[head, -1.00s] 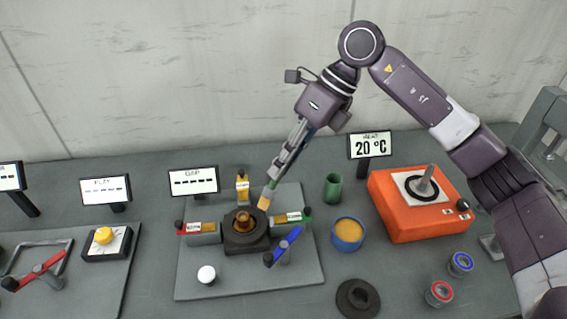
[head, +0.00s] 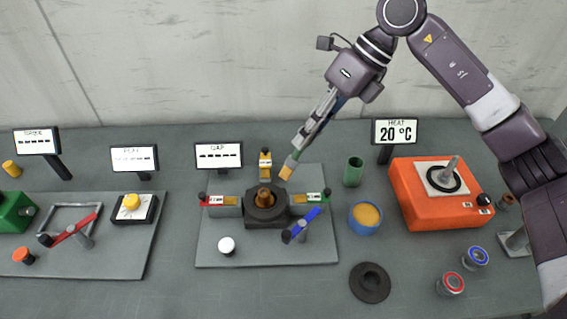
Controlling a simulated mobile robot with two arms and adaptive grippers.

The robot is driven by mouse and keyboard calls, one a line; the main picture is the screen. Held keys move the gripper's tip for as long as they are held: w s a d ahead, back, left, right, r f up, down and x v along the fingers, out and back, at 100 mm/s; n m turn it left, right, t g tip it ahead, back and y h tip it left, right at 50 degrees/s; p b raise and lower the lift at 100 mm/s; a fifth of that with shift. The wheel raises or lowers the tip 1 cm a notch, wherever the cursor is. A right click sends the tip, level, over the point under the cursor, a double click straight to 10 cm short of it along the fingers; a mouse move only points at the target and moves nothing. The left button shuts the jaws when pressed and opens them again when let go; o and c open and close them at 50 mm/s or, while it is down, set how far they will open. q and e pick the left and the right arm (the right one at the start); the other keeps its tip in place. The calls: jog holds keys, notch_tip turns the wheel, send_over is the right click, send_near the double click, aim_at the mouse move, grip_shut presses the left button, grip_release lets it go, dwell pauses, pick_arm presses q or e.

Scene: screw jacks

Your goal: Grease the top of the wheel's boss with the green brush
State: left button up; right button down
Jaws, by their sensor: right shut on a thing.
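My right gripper (head: 308,137) comes down from the upper right and is shut on the brush. The brush (head: 287,171) slants down to the left, with a pale yellow bristle tip; little of its green shows. A brass-coloured wheel with a raised boss (head: 264,196) sits in the dark housing (head: 267,214) in the middle of the grey plate. The bristle tip appears just above and behind the housing's right rear corner, apart from the boss in the picture; its exact height cannot be told. My left gripper is out of view.
A blue pot of amber grease (head: 366,215) and a green cup (head: 353,171) stand right of the plate (head: 225,255). A dark disc (head: 370,283) lies in front. An orange heater (head: 440,205) is at right. Clamps and a blue lever (head: 302,225) flank the housing.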

jog(key=a+r+p, duration=0.1)
jog(key=p, duration=0.1)
jog(key=r+t+y+p, duration=0.1)
jog(key=p, duration=0.2)
jog(key=shift+s+a+r+y, duration=0.2)
jog(key=shift+a+y, duration=0.1)
jog(key=shift+a, duration=0.05)
jog(key=shift+r+p, duration=0.15)
jog(key=shift+p, duration=0.45)
jog(key=shift+d+t+p, duration=0.15)
jog(key=shift+t+p, duration=0.15)
jog(key=shift+t, duration=0.2)
jog(key=shift+m, duration=0.3)
jog(key=shift+w+f+b, duration=0.15)
jog(key=shift+f+b, duration=1.35)
jog(key=shift+f, duration=1.05)
jog(key=shift+w, duration=0.1)
